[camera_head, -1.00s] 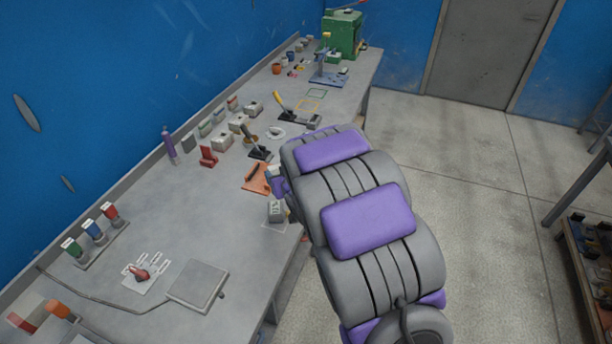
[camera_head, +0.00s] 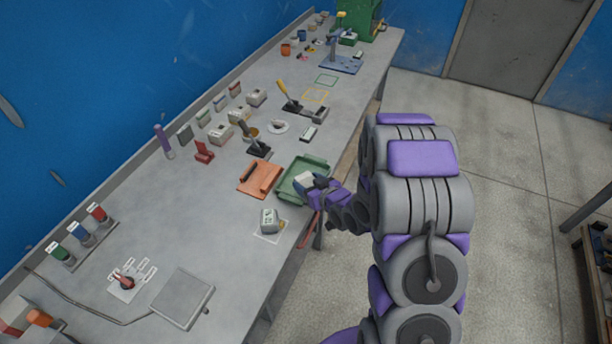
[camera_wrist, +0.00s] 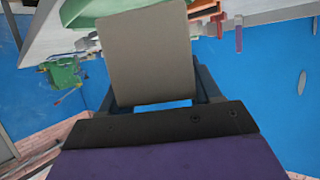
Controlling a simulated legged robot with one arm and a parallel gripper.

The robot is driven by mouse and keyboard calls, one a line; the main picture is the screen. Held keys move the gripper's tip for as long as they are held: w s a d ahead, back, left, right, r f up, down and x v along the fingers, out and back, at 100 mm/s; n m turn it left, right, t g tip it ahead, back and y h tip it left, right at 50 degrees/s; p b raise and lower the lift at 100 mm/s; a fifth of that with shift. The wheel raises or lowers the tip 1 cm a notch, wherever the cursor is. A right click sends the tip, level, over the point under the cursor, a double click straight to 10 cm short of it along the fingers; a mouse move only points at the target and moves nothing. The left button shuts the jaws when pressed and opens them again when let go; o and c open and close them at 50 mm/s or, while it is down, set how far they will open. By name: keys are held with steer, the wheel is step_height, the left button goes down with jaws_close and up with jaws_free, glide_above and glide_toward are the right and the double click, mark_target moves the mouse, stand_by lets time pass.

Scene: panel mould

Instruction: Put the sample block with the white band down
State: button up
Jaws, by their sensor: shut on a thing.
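My gripper (camera_head: 316,184) is at the bench's right edge, over the near end of the green tray (camera_head: 297,166). It is shut on a pale block (camera_head: 304,179), which also fills the middle of the wrist view as a plain grey-beige face (camera_wrist: 147,48) between the jaws. I cannot make out a white band on it. In the wrist view the green tray (camera_wrist: 90,10) shows behind the block. Whether the block touches the tray is hard to tell.
An orange tray (camera_head: 259,177) lies left of the green one. A grey block with a label (camera_head: 269,219) stands on a white-outlined square nearer me. Levers and several blocks stand further along the bench. The bare bench left of the orange tray is clear.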

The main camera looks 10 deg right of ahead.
steer(key=s, duration=0.1)
steer(key=s+n+y, duration=0.1)
steer(key=s, duration=0.1)
steer(key=s+a+f+n+g+y+p, duration=0.1)
steer(key=shift+s+a+f, duration=0.1)
steer(key=shift+s, duration=0.15)
steer(key=b, duration=0.1)
glide_above(304, 170)
steer(key=s+a, duration=0.1)
steer(key=s, duration=0.4)
steer(key=shift+f, duration=0.8)
steer(key=shift+a+f+b, duration=0.1)
steer(key=shift+f+b, duration=0.6)
steer(key=shift+f, duration=1.15)
steer(key=shift+r, duration=0.1)
steer(key=o, duration=1.3)
steer(key=shift+s, duration=0.1)
